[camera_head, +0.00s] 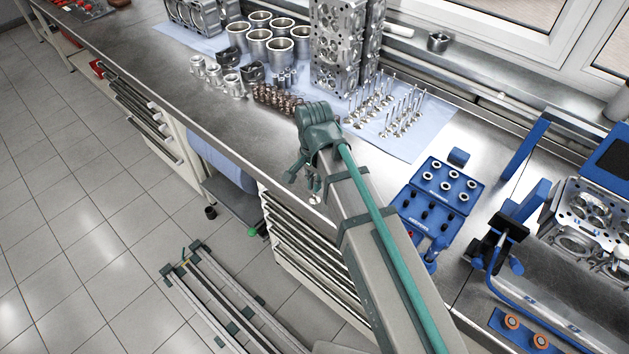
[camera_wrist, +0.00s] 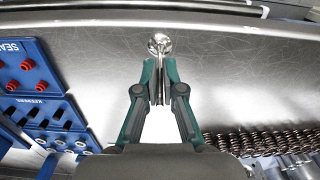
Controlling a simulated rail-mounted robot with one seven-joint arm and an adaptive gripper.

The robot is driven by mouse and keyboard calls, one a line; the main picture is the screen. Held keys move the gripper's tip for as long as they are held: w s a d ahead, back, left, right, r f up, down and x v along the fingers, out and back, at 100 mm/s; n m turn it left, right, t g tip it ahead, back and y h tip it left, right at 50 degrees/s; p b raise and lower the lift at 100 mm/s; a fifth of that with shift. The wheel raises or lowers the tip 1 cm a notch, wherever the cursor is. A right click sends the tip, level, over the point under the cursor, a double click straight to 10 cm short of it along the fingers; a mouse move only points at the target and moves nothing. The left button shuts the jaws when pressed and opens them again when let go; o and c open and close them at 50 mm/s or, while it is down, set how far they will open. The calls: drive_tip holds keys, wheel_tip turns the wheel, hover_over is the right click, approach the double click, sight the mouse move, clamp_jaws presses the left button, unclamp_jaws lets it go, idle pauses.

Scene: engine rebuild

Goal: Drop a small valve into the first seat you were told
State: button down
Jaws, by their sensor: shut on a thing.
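My gripper (camera_wrist: 159,85) is shut on a small valve (camera_wrist: 160,44), whose shiny round head sticks out beyond the fingertips in the wrist view. Much of its stem is hidden between the fingers. In the head view my gripper (camera_head: 312,184) hangs below the arm's bend, near the front edge of the bench, with the valve head (camera_head: 314,199) showing small under it. Other valves (camera_head: 385,108) stand in rows on the pale blue cloth. A cylinder head (camera_head: 594,210) with round openings is held at the far right, well away from my gripper. Its seats are too small to tell apart.
A blue parts tray (camera_head: 440,188) with white rings and dark pieces lies between the cloth (camera_head: 425,139) and the blue stand (camera_head: 505,225). Copper springs (camera_head: 277,99), cylinder liners (camera_head: 279,46) and an upright metal block (camera_head: 338,45) crowd the back. Bare steel bench (camera_wrist: 235,75) shows in the wrist view.

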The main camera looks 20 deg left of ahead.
drive_tip(key=c, duration=1.2)
unclamp_jaws()
drive_tip(key=shift+r, duration=0.1)
wheel_tip(320, 180, up, 11)
drive_tip(key=shift+r, duration=0.4)
